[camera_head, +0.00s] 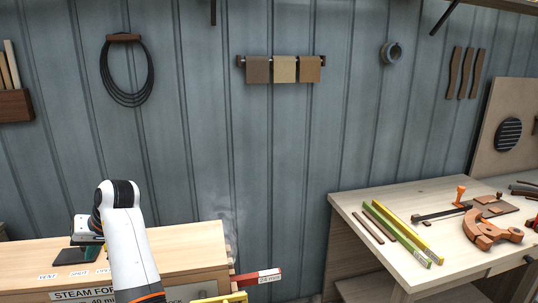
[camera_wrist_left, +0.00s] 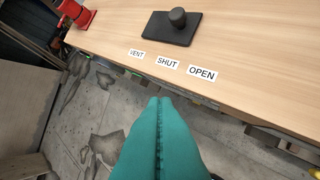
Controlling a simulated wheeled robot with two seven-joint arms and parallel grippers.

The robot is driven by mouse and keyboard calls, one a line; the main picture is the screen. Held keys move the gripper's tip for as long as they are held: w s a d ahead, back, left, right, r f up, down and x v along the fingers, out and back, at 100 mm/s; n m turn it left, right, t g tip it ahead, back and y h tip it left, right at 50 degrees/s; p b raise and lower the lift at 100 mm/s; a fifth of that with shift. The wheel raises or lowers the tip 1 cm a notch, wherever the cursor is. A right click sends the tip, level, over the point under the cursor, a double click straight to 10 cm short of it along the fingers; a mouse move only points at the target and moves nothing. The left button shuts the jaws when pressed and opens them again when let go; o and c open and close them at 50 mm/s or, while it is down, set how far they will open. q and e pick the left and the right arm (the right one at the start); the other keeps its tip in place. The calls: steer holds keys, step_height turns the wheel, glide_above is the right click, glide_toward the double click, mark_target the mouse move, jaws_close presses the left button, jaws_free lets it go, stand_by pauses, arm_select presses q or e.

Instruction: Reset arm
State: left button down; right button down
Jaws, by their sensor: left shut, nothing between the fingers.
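My left arm rises from the bottom of the head view and bends at the white and black wrist. The left gripper (camera_head: 86,229) is partly hidden there, over the near-left part of the wooden steam box top (camera_head: 190,243). In the left wrist view the teal fingers (camera_wrist_left: 159,112) are pressed together with nothing between them. They point toward the edge of the box top and appear above the floor beside it. My right gripper does not show in either view.
A black plate with a knob (camera_wrist_left: 171,27) sits on the box near the VENT, SHUT and OPEN labels. A red fitting (camera_wrist_left: 82,18) is at the left. A workbench (camera_head: 355,200) at right holds strips, a curved wooden piece (camera_head: 485,230) and tools. Concrete floor (camera_wrist_left: 85,105) is open beside the box.

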arm_select(q)
steer(key=s+d+f+m+t, duration=0.1)
steer(key=s+f+m, duration=0.1)
steer(key=s+f, duration=0.5)
steer(key=s+d+f+m+t, duration=0.15)
steer(key=s+f, duration=0.35)
steer(key=f, duration=0.5)
steer(key=s+d+f+m+h, duration=0.3)
steer(key=s+d+h, duration=0.1)
steer(key=s+d, duration=0.6)
steer(key=s+d+f+m+h, duration=0.35)
steer(key=s+d, duration=0.45)
steer(key=s, duration=0.4)
step_height(320, 180, down, 26)
steer(key=g+b, duration=0.1)
steer(key=g, duration=0.1)
steer(key=s+a+f, duration=0.1)
steer(key=s+f, duration=0.7)
steer(key=f, duration=0.1)
steer(key=s+a+f+b, duration=0.1)
steer(key=s+a+f, duration=0.1)
steer(key=s+f, duration=0.7)
steer(key=shift+s+a+f+n+g+b, duration=0.15)
steer(key=shift+a+f+n+g+b, duration=0.1)
steer(key=shift+f+n+g+b, duration=0.15)
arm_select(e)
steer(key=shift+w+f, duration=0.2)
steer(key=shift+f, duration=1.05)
